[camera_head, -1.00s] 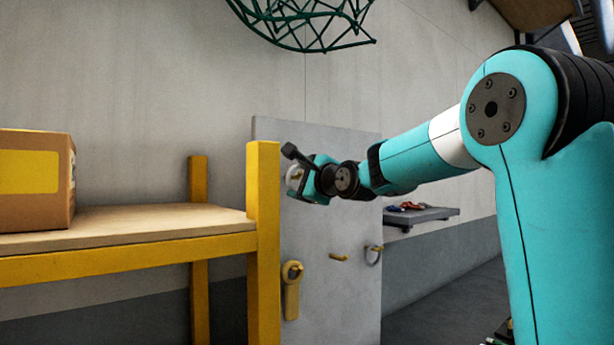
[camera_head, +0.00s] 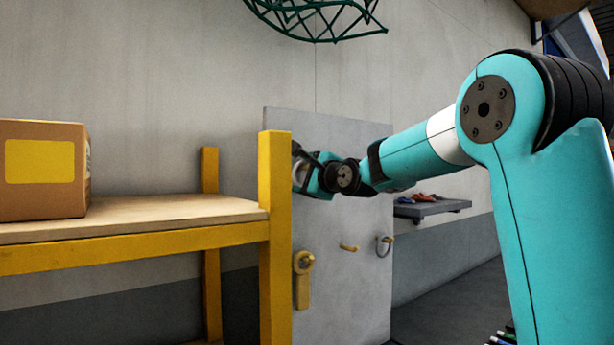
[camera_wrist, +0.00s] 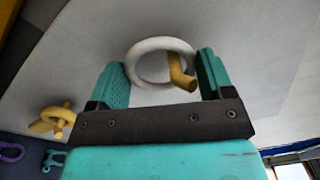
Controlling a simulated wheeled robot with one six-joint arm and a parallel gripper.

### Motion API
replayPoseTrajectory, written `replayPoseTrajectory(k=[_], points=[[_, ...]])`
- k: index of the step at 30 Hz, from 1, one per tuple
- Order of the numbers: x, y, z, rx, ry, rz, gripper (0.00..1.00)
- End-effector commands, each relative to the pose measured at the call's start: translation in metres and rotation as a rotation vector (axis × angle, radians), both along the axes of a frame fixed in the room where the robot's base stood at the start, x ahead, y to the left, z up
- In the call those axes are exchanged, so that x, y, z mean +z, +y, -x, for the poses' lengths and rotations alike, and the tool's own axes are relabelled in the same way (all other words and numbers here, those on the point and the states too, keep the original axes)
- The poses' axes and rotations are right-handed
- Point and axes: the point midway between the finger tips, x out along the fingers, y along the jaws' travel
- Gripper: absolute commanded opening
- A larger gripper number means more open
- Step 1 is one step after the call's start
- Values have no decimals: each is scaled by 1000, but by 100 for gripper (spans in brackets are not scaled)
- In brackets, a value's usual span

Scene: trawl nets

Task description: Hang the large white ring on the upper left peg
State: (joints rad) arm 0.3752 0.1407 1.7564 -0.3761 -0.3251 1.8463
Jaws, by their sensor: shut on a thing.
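The white ring (camera_wrist: 138,70) sits between the two fingers of my gripper (camera_wrist: 164,78) in the wrist view. The gripper is shut on it. A yellow peg (camera_wrist: 180,75) shows inside the ring's opening, and its end overlaps the ring's lower right rim, so it seems to pass through. In the head view my gripper (camera_head: 304,168) is at the upper left of the grey board (camera_head: 340,130). A yellow post partly covers the fingertips there. A little of the white ring (camera_head: 298,176) shows, and the upper left peg is hidden.
A yellow rack (camera_head: 275,220) with a cardboard box (camera_head: 42,170) stands close left of my gripper. Lower on the board are a hanging yellow piece (camera_head: 303,285), a bare peg (camera_head: 348,248) and a grey ring (camera_head: 382,248). A small shelf (camera_head: 432,208) is at right.

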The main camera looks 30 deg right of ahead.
Motion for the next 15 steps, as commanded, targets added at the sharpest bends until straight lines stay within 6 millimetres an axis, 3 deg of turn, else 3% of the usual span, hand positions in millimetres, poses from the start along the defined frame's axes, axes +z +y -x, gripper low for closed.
replayPoseTrajectory(k=[6, 7, 10, 15], points=[[1, 0, 0, 0, -1, 0, 38], [1, 0, 0, 0, -1, 0, 76], [0, 0, 0, 0, -1, 0, 99], [0, 0, 0, 0, 1, 0, 100]])
